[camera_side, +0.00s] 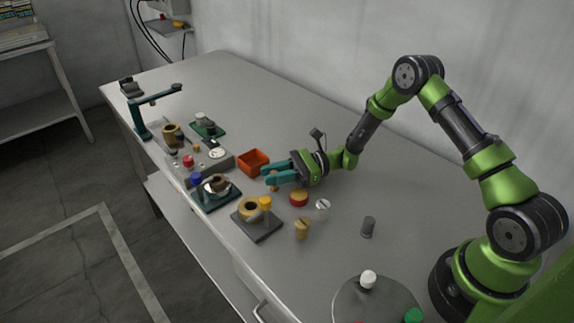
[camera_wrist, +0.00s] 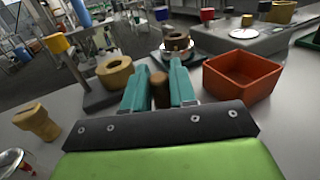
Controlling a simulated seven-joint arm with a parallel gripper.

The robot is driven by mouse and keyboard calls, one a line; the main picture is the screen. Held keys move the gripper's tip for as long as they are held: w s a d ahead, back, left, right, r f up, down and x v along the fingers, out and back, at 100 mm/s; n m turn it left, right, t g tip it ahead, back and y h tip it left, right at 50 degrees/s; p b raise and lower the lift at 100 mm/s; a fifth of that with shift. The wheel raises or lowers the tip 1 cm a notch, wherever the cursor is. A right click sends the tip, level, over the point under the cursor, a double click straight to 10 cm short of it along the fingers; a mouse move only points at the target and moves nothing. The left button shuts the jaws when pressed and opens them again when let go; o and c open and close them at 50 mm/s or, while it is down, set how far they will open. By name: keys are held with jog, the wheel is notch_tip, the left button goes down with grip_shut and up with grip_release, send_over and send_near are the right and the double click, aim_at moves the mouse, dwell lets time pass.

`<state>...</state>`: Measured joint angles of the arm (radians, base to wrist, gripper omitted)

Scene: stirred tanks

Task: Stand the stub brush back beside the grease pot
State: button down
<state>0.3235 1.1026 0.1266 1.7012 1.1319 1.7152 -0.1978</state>
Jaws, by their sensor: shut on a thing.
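My gripper (camera_side: 272,177) has teal fingers, low over the bench beside the orange tray. In the wrist view the fingers (camera_wrist: 160,88) are shut on a short brown piece (camera_wrist: 160,92), which I take to be the stub brush; its lower end (camera_side: 273,186) shows under the fingers in the side view. Bristles cannot be made out. A low red pot with a yellow top (camera_side: 299,199), perhaps the grease pot, stands on the bench just right of the fingers and apart from the held piece. In the wrist view I cannot make out this pot.
The orange tray (camera_side: 253,162) is close to the fingers. A dark plate with a tan ring (camera_side: 252,208) and a green plate with a round part (camera_side: 217,186) lie nearer the front edge. A tan plug (camera_side: 302,229) and grey cylinder (camera_side: 368,227) stand right.

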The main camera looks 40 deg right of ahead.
jog(key=shift+f, duration=0.1)
jog(key=c, duration=0.9)
grip_release()
